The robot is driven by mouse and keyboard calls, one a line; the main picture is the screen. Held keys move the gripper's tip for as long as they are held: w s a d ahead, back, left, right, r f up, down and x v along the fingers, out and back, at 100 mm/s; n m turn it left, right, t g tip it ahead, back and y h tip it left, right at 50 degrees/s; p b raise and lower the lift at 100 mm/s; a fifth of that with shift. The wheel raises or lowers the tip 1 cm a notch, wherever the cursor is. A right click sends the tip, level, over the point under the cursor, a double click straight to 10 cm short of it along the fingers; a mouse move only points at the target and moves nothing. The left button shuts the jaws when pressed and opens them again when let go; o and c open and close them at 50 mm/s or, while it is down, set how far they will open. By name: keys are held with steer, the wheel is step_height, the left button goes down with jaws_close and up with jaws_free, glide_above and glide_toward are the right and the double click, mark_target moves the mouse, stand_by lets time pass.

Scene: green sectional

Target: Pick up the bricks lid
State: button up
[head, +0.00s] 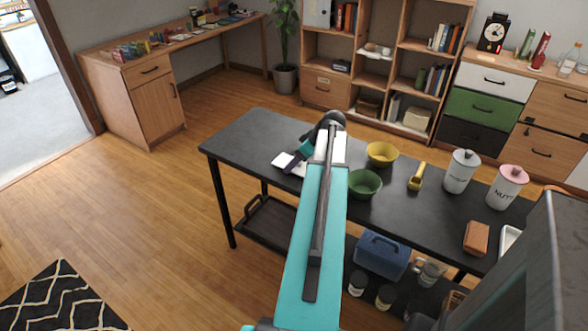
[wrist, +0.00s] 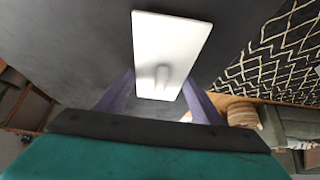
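A white rectangular lid (wrist: 172,50) with a small raised knob lies in the middle of the wrist view, over the dark table top. It carries no readable label; I take it for the bricks lid. In the head view a white flat piece of it (head: 284,160) shows near the left end of the dark table (head: 247,135), partly hidden by my gripper. My gripper (wrist: 160,78) has its two fingers spread apart, one at each side of the lid's near end. I cannot tell whether they touch it.
A green bowl (head: 364,184), a yellow bowl (head: 382,154), a yellow scoop (head: 416,177), two lidded canisters (head: 461,171) (head: 507,187) and a brown block (head: 476,238) stand right of my arm. The table's left end is clear. A blue box (head: 381,254) is on the lower shelf.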

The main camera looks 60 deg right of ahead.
mark_target(292, 158)
steer(key=c, duration=0.5)
steer(key=shift+o, duration=0.2)
steer(key=shift+r, duration=0.15)
steer(key=shift+r, duration=1.4)
steer(key=shift+a+r+b, duration=0.2)
steer(key=shift+r+b, duration=0.05)
steer(key=shift+b, duration=0.05)
steer(key=a+b, duration=0.3)
steer(key=a, duration=0.7)
steer(key=shift+s+a+r, duration=0.2)
steer(key=shift+a+r, duration=0.1)
steer(key=shift+a, duration=0.05)
steer(key=shift+b, duration=0.45)
